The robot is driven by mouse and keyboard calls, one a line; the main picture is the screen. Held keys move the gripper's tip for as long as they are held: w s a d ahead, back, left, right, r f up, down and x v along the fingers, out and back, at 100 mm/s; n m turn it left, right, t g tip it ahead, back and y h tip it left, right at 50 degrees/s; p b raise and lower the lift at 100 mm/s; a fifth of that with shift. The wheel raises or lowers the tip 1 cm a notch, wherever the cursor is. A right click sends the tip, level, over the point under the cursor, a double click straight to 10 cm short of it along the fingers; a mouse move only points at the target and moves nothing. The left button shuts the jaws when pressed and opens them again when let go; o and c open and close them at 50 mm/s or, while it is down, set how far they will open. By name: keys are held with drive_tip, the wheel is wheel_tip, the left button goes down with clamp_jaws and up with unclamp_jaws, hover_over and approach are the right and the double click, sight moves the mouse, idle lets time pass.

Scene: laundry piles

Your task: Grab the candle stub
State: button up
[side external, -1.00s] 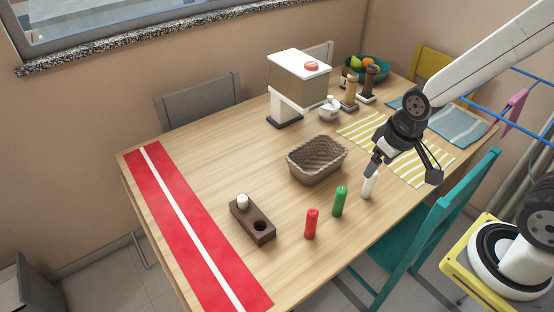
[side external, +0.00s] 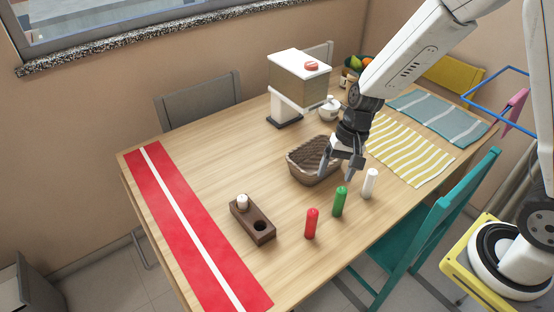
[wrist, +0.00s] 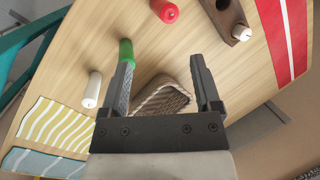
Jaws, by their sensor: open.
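The candle stub (side external: 242,202) is short and white. It stands upright in one end of a dark brown wooden holder (side external: 266,238), whose other round hole is empty. In the wrist view the stub (wrist: 242,33) shows near the top right, in the holder (wrist: 222,16). My gripper (side external: 335,173) is open and empty, above the front right side of the wicker basket and well to the right of the stub. Its two fingers (wrist: 162,62) are spread wide in the wrist view.
Red (side external: 311,224), green (side external: 340,202) and white (side external: 370,184) candles stand in a row near the front edge. The wicker basket (side external: 302,172) is under my gripper. A red runner (side external: 165,205) lies at the left. Bare table separates basket and holder.

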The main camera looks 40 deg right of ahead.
drive_tip(key=w+a+f+m+y, duration=0.5)
drive_tip(key=w+a+f+m, duration=0.2)
drive_tip(key=w+f, duration=0.15)
drive_tip(key=m+t+y, duration=0.3)
drive_tip(key=m+y, duration=0.1)
drive_tip(key=m, duration=0.2)
approach(238, 202)
drive_tip(key=shift+s+a+f, duration=0.2)
drive_tip(key=shift+a, duration=0.25)
drive_tip(key=shift+s+a+f, duration=0.2)
drive_tip(key=shift+a+f, duration=0.05)
drive_tip(key=shift+a, duration=0.2)
drive_tip(key=shift+w+f+m+t+y, duration=0.4)
drive_tip(key=shift+w+f+m, duration=0.05)
drive_tip(key=shift+w+m, duration=0.05)
drive_tip(key=shift+a, duration=0.15)
drive_tip(key=shift+x, duration=1.25)
drive_tip(key=shift+x, duration=2.6)
drive_tip(key=shift+r, duration=0.1)
